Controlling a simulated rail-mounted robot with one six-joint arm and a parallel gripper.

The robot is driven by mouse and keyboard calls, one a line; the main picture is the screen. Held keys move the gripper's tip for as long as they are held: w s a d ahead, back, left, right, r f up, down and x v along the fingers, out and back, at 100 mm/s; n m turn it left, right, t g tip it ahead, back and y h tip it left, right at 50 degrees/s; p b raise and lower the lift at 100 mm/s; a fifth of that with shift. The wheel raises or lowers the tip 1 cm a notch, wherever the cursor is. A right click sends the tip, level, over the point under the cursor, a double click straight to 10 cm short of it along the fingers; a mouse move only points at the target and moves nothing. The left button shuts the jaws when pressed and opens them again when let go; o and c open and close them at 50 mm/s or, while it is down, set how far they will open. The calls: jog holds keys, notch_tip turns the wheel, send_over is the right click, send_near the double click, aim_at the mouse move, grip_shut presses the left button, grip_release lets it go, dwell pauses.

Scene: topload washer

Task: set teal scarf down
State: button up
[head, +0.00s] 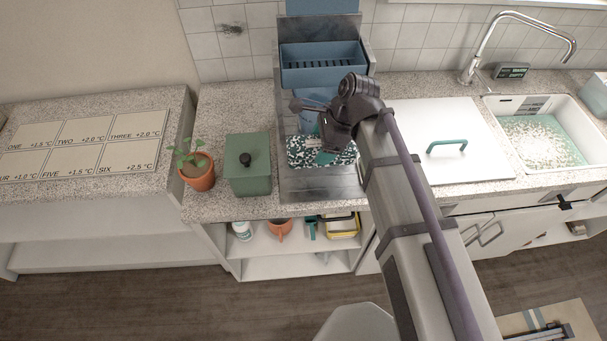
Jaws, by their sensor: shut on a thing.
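My gripper (325,140) hangs over the metal-framed unit in the middle of the counter, with its fingers mostly hidden by the wrist. A small plain teal piece, which looks like the teal scarf (325,157), shows just below the gripper and appears held in it. A teal-and-white speckled surface (303,152) lies directly under it; I cannot tell whether the scarf touches it.
A green lidded box (248,165) and a potted plant (198,172) stand to the left. A blue slotted tray (322,64) is behind. A white lid with a teal handle (480,140) and a sink (537,108) are to the right.

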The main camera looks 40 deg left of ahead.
notch_tip(320, 180, down, 6)
jog(key=b, duration=0.5)
jog(key=shift+w+f+b, duration=0.1)
jog(key=shift+f+b, duration=0.15)
jog(key=shift+b, duration=0.05)
notch_tip(320, 180, down, 4)
jog(key=b, duration=0.3)
jog(key=shift+r+b, duration=0.15)
jog(key=shift+b, duration=0.2)
jog(key=shift+r+p, duration=0.3)
jog(key=shift+f, duration=0.15)
jog(key=o, duration=0.8)
jog(key=shift+f, duration=0.1)
jog(key=o, duration=0.5)
